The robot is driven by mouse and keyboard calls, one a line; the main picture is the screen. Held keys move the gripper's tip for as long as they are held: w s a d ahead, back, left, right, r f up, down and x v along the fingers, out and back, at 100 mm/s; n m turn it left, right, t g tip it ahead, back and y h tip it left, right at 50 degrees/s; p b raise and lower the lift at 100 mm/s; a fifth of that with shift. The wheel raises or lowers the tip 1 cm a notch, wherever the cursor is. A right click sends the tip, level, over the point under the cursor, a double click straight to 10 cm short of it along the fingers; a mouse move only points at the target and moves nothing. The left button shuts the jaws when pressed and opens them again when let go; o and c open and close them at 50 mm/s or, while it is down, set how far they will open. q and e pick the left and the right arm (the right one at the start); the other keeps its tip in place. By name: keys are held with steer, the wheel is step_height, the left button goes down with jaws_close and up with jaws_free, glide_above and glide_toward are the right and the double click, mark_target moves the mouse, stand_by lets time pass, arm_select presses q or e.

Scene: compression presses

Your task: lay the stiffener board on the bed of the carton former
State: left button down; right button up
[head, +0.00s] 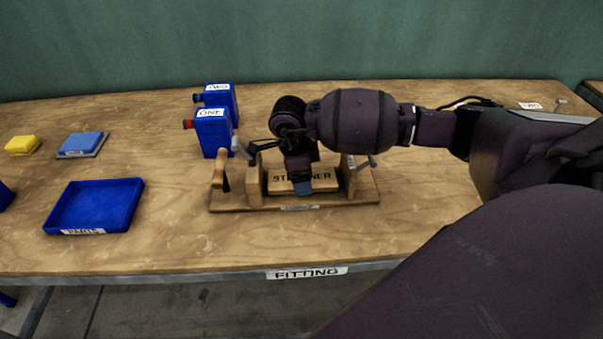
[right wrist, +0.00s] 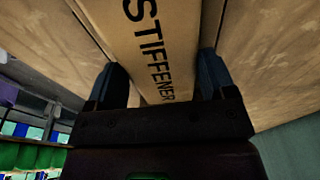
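The stiffener board (head: 328,186), a pale wooden slab lettered STIFFENER, is between the side posts of a wooden fixture (head: 230,199) that looks like the carton former. I cannot tell whether it rests on the bed, which is hidden. My right gripper (head: 303,187) points down over the board, covering part of its lettering. In the right wrist view, the board (right wrist: 153,45) runs between the two fingers of the gripper (right wrist: 168,82), one on each side. Whether they press on it is unclear. My left gripper is out of view.
Blue boxes labelled ONE (head: 212,133) and TWO (head: 220,97) stand behind the fixture's left end. An empty blue tray (head: 95,231), a blue block (head: 82,144) and a yellow block (head: 22,146) are at left. The table in front of the fixture is clear.

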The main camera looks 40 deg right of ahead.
steer(key=o, duration=0.4)
steer(key=r+p, duration=0.1)
steer(key=r, duration=0.2)
steer(key=a+r+p, duration=0.1)
steer(key=r+p, duration=0.1)
steer(key=r, duration=0.2)
steer(key=w+r+p, duration=0.1)
steer(key=r+p, duration=0.1)
steer(key=r, duration=0.1)
steer(key=shift+a+r, duration=0.2)
steer(key=shift+r, duration=0.1)
steer(key=shift+s, duration=0.1)
